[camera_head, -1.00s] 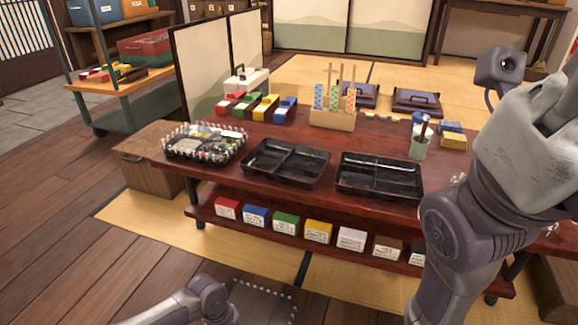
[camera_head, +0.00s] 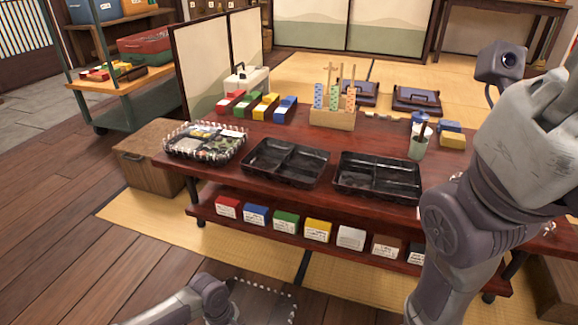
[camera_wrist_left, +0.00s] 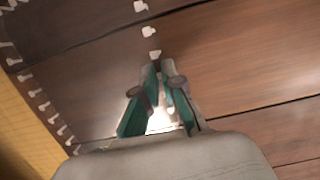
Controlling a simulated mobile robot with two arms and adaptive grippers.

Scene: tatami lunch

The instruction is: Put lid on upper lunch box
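A black lunch box (camera_head: 186,156) with food in it stands at the left end of the low red-brown table. A white dotted outline runs around its top. I cannot tell whether boxes are stacked there. A see-through, dark-tinted lid (camera_head: 262,303) with a white dotted rim shows low in the head view, over the floor. It also fills the left of the left wrist view (camera_wrist_left: 85,75). My left gripper (camera_wrist_left: 162,66) appears shut on the lid's edge, its teal fingers close together at the tips; in the head view its fingers are hidden. My right gripper's fingers are outside the picture.
Two empty, divided black trays (camera_head: 285,181) (camera_head: 377,192) stand right of the food box. Behind are coloured boxes (camera_head: 265,107), a wooden stand (camera_head: 333,116) and a green cup (camera_head: 418,149). Labelled boxes (camera_head: 318,230) fill the lower shelf (camera_head: 270,233). My right arm blocks the table's right end.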

